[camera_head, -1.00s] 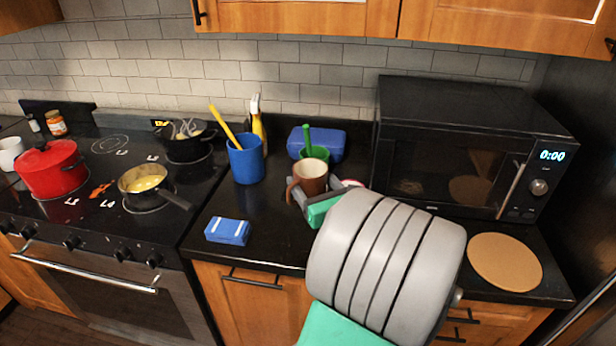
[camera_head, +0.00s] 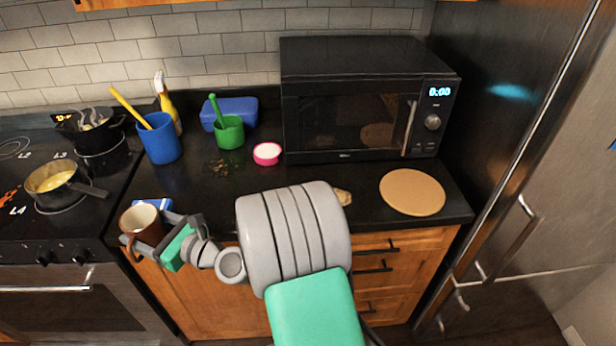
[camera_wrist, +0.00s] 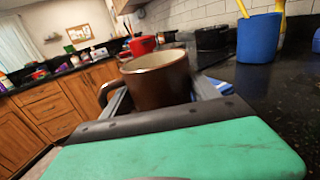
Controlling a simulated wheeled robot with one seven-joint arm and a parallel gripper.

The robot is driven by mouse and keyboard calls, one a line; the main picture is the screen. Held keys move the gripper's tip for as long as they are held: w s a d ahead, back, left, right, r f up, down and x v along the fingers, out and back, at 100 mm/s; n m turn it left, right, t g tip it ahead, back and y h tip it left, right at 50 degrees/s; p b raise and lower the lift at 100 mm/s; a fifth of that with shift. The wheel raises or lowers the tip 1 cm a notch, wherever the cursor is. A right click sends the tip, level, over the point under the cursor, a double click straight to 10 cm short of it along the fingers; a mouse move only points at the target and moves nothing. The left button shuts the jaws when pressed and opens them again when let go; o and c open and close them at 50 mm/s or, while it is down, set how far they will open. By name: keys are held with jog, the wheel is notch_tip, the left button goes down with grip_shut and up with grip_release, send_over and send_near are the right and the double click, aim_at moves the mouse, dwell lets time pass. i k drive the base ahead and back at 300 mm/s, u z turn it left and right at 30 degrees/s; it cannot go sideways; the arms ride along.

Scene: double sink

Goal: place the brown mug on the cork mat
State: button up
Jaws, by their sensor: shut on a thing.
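The brown mug (camera_head: 142,226) is upright with a cream inside, at the left in the head view, near the counter's front edge. My gripper (camera_head: 148,240) is shut on it, with the fingers on either side of its body. In the wrist view the mug (camera_wrist: 157,84) sits between the fingers, with its handle on the left. The round cork mat (camera_head: 412,192) lies flat and bare on the counter at the right, in front of the microwave. My gripper and the mug are far to the left of it.
The black microwave (camera_head: 350,100) stands behind the mat. A blue utensil cup (camera_head: 160,140), a green cup (camera_head: 229,133) and a pink bowl (camera_head: 267,153) stand along the back. A blue box (camera_head: 150,203) lies behind the mug. A fridge (camera_head: 540,180) rises at the right.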

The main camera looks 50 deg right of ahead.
aim_at(407, 191)
jog(key=z, duration=0.4)
jog(key=k, duration=1)
jog(key=z, duration=0.4)
jog(key=i, duration=0.6)
jog(key=u, duration=0.3)
